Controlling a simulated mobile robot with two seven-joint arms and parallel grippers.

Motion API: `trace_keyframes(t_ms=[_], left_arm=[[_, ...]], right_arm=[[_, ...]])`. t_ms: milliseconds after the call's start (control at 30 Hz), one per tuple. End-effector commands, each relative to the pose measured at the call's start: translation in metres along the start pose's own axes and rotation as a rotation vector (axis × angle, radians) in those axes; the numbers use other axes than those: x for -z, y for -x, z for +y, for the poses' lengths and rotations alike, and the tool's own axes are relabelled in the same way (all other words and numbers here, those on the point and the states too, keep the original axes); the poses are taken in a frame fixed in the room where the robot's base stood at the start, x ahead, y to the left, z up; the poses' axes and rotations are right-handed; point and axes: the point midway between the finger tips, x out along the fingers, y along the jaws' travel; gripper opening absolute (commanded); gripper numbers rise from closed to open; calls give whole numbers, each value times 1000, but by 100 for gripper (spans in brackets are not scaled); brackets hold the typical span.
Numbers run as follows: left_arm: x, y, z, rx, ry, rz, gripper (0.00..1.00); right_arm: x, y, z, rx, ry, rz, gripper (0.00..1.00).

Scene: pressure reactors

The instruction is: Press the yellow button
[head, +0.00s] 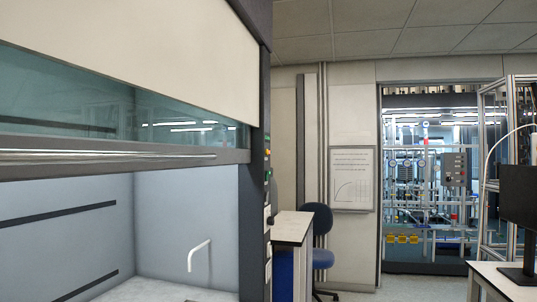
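A fume hood (130,45) with a partly raised glass sash fills the left half of the head view. On its dark right-hand post is a narrow strip of small coloured controls (267,152), with greenish, yellowish and reddish spots. They are too small and too edge-on for me to tell for sure which one is a yellow button. A control box (454,169) with small buttons or lights hangs on the reactor rig in the back room; its colours are hard to make out. Neither of my grippers is in view.
A white-topped bench (291,228) and a blue chair (322,258) stand right of the hood. A doorway leads to the reactor rig with yellow boxes (402,239). A desk (506,283) with a monitor (519,212) is at right. Some floor between is clear.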

Motion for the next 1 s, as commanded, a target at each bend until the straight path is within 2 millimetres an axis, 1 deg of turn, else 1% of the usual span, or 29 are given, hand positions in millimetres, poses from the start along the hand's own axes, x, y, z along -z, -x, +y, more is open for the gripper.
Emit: trace_keyframes(t_ms=[33,200,1000], left_arm=[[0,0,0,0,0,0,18],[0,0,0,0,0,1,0],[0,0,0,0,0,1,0]], right_arm=[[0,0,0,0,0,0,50],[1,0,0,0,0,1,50],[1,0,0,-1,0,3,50]])
